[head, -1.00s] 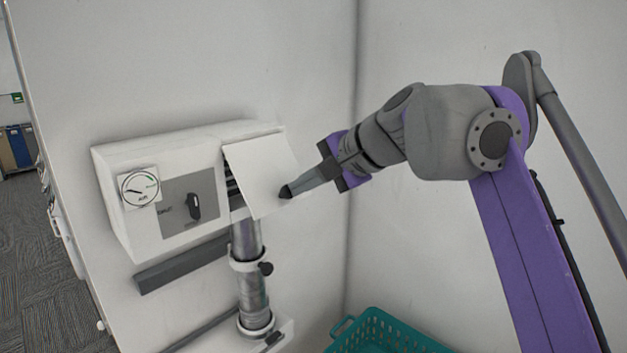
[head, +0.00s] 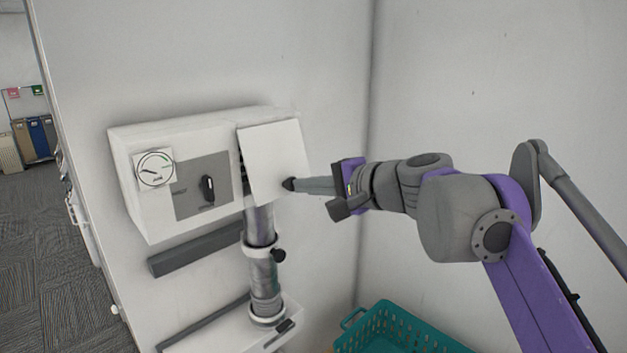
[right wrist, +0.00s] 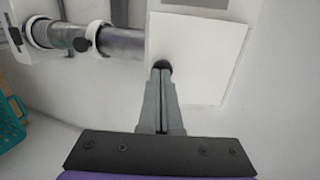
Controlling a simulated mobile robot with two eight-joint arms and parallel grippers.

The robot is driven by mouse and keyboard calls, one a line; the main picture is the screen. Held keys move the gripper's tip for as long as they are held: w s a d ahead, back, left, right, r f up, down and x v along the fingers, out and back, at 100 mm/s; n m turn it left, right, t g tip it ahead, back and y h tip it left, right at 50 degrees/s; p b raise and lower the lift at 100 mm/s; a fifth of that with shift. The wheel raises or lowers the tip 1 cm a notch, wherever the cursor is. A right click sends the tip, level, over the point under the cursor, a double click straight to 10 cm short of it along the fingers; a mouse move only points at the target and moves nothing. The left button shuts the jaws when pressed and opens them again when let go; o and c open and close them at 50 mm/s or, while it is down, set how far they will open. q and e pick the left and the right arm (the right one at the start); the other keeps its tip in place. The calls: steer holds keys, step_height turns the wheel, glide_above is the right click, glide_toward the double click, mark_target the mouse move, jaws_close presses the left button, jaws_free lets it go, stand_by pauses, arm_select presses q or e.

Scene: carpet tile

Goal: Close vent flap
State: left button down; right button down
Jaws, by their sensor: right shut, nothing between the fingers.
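The vent flap (head: 272,158) is a plain white panel hinged along its top edge at the right end of a white wall unit (head: 128,170). It hangs tilted slightly outward, with a narrow dark gap along its left edge. My right gripper (head: 289,184) is shut and empty, its dark tips at the flap's lower right part, seemingly touching its outer face. In the right wrist view, the flap (right wrist: 205,62) lies just beyond the shut fingertips (right wrist: 162,66). My left gripper is not in view.
A gauge (head: 155,169) and a black knob (head: 208,188) are on the unit's front. A grey pipe (head: 262,270) runs down below the flap. A teal basket (head: 400,335) stands at the lower right. Bare wall lies right of the unit.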

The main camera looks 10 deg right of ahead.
mark_target(288, 192)
steer(key=shift+w+a+f+t+p, duration=0.15)
steer(key=shift+w+a+f+p, duration=0.1)
steer(key=shift+w+a+f, duration=0.35)
steer(key=shift+w+a+f+t+p, duration=0.15)
steer(key=shift+w+a+f+p, duration=0.2)
steer(key=shift+w, duration=0.4)
steer(key=shift+w+f, duration=0.2)
steer(key=shift+f, duration=0.05)
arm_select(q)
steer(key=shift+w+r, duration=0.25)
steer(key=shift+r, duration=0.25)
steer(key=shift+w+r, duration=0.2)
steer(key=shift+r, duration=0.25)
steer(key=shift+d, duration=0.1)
arm_select(e)
steer(key=shift+f, duration=0.1)
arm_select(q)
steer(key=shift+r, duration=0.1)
